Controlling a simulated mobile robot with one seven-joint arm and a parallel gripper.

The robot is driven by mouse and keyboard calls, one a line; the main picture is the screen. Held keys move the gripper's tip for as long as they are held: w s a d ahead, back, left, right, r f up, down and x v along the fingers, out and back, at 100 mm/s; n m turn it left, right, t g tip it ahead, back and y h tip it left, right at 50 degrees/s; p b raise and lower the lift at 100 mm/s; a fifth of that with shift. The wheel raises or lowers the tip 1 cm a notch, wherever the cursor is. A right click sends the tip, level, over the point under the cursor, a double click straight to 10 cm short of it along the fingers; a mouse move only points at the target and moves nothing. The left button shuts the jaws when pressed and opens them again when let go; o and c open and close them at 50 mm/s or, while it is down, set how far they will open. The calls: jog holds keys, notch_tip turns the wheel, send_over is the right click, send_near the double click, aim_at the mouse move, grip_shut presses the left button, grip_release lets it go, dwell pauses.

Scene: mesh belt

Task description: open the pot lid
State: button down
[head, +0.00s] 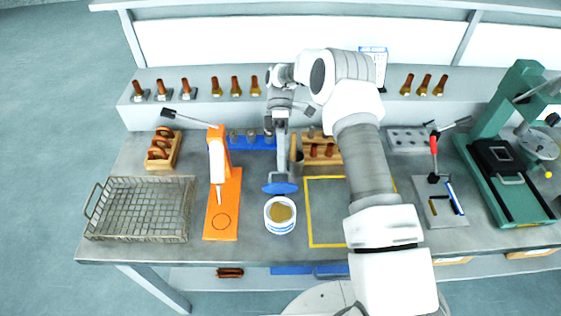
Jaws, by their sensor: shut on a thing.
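A white pot (280,225) stands near the front edge of the workbench, with its mouth open and brown contents showing. A round blue lid (280,188) is just behind the pot's rim, off the mouth. My gripper (281,176) reaches down over the bench from behind the pot and is shut on the lid. The fingertips are small here, and their exact contact with the lid is hard to see. Whether the lid still touches the pot's back rim cannot be told.
An orange stand (221,222) is close left of the pot, and a wire basket (140,208) is farther left. A yellow-outlined area (325,215) to the right looks clear. Behind are a wooden rack (322,160) and a blue holder (250,143). A green press (500,185) stands far right.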

dwell(0.4)
jog(key=c, duration=1)
grip_release()
jog(key=shift+o, duration=0.2)
jog(key=s+d+r, duration=0.3)
jog(key=d+r, duration=0.8)
jog(key=shift+s, duration=0.2)
